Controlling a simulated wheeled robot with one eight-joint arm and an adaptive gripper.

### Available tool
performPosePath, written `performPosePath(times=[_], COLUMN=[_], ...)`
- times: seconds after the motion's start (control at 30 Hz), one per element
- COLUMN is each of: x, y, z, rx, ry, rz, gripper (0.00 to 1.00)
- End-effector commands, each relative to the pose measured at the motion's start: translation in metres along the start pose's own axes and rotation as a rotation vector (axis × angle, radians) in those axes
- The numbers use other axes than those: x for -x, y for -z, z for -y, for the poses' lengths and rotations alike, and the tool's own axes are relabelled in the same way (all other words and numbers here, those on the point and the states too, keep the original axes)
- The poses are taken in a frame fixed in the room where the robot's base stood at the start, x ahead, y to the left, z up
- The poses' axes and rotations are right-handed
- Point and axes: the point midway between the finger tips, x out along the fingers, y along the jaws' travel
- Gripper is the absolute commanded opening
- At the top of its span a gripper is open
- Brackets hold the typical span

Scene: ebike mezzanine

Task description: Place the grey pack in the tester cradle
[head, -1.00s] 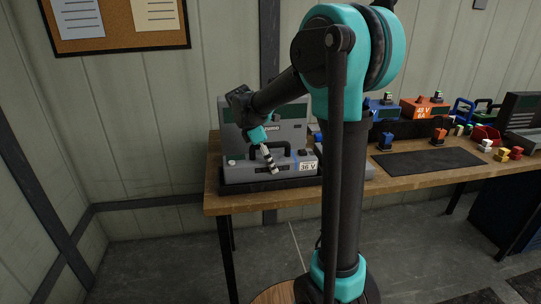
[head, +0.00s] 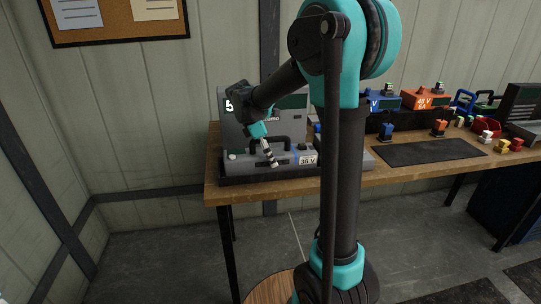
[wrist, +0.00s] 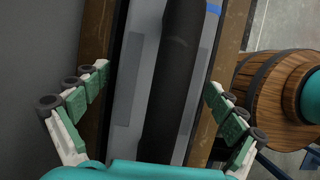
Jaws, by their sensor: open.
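The grey pack (head: 240,172), with a dark top handle and a "36 V" label, sits upright at the left end of the bench, in front of a tall grey panel (head: 238,128). In the wrist view the pack's top (wrist: 130,100) fills the middle, with its dark handle (wrist: 175,75) running between my fingers. My gripper (wrist: 158,77) is open, one finger each side of the handle with gaps visible. In the head view my gripper (head: 270,156) is at the handle.
My arm hides the bench just right of the pack. A dark mat (head: 430,152) lies further right, clear. Behind it are a blue pack (head: 383,103) and an orange pack (head: 427,101). Small coloured connectors stand around the mat. A wooden barrel-like piece (wrist: 265,95) shows in the wrist view.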

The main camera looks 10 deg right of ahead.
Motion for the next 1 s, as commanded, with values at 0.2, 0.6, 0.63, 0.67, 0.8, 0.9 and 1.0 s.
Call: performPosePath(times=[0.2,0.6,0.63,0.67,0.8,0.9,1.0], x=[0.007,0.081,0.087,0.092,0.110,0.118,0.121], y=[-0.001,-0.001,0.000,0.000,-0.001,-0.001,-0.001], z=[0.000,0.000,0.000,0.000,0.000,0.000,0.000], rx=[0.001,0.001,0.001,0.002,0.001,0.000,0.000], ry=[0.000,-0.001,-0.001,-0.001,0.000,0.000,0.000], rz=[0.000,0.000,0.000,0.000,0.000,0.000,0.000], gripper=[0.96,0.96,0.96,0.96,0.96,0.96,0.96])
